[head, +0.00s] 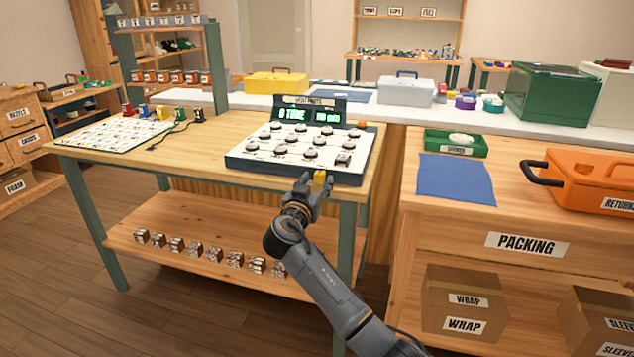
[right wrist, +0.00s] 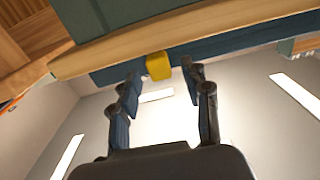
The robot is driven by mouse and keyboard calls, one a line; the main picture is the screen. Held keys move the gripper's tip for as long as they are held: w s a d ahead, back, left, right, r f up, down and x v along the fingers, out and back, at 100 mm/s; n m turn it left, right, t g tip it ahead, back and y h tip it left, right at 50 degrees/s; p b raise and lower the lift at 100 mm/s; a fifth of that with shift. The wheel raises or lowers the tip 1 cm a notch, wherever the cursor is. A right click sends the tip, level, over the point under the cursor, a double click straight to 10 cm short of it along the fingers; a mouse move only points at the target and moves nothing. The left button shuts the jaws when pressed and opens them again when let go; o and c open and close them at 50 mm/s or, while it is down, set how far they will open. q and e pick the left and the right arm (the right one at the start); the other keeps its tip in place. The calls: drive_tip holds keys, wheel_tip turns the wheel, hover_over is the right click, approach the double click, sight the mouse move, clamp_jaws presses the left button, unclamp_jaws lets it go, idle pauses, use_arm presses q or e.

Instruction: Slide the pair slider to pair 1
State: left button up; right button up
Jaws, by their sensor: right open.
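The dial test unit (head: 298,150) stands on the wooden table, with rows of round knobs and a raised green-lit display (head: 305,113) at its back. A yellow slider knob (head: 320,177) sticks out at the unit's front edge, toward the right. It also shows in the right wrist view (right wrist: 158,66), just beyond the fingertips. My right gripper (head: 311,189) is open at the front edge of the table, its fingers on either side of the yellow knob's line. In the right wrist view the fingers (right wrist: 160,80) are apart with nothing between them. Whether a finger touches the knob, I cannot tell. My left gripper is not in view.
The wooden table (head: 215,137) has a white chart sheet (head: 115,134) and small coloured pieces at its left. A packing bench (head: 530,222) with a blue mat (head: 455,178) and orange toolbox (head: 590,178) stands at the right, across a gap.

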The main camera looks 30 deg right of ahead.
drive_tip(key=shift+w+d, duration=0.35)
drive_tip(key=shift+d, duration=0.1)
clamp_jaws()
